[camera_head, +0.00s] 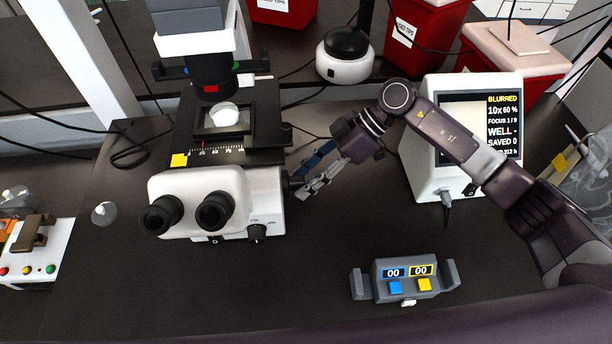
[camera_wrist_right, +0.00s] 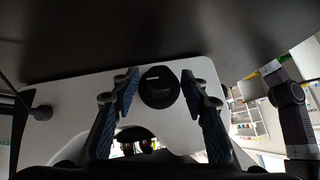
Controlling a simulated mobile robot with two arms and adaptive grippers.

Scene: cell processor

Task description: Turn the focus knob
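The white and black microscope (camera_head: 243,196) stands on the dark bench at left of centre in the head view. A black side knob (camera_head: 293,183) sticks out of its right side. In the right wrist view the round black knob (camera_wrist_right: 159,87) with a small white mark sits against the white body. My right gripper (camera_head: 308,188) is just right of the side knob. Its fingers are spread, one on each side of the knob, and the gripper is open in the wrist view (camera_wrist_right: 163,92). I cannot tell whether they touch the knob. My left gripper is not in view.
The screen (camera_head: 480,125) reads BLURRED, 10x, 60%, FOCUS 1/9. A grey counter (camera_head: 408,284) with blue and yellow buttons sits at the front. A small white device (camera_head: 345,66) and red bins (camera_head: 425,35) stand behind. Bench between microscope and counter is clear.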

